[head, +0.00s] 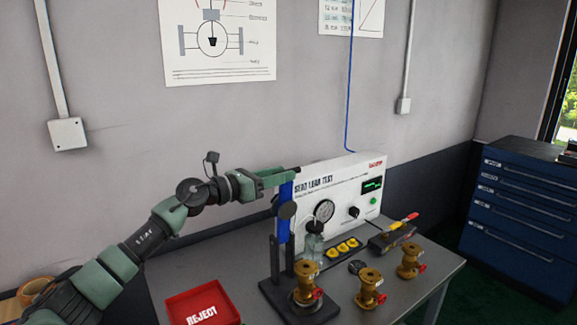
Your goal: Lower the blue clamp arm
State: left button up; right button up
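The blue clamp arm (284,228) stands upright on the black clamp fixture (274,262), with a dark round part partway up. A brass valve body (305,283) with a red fitting sits on the fixture's base. My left gripper (286,176) reaches in from the left, with its green fingers at the top of the blue clamp arm. The fingers overlap the arm's upper end, so I cannot tell whether they grip it. My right gripper is not in view.
A white leak test box (335,188) with a gauge (325,210) stands behind the fixture. Two more brass valves (370,287) (409,262) stand to the right. A red reject tray (204,304) lies at the left front. A tool (392,238) lies near the right edge.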

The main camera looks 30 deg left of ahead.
pick_arm(q)
jog(key=shift+p+x, duration=0.35)
jog(key=shift+x, duration=1.15)
grip_shut()
jog(key=shift+r, duration=0.1)
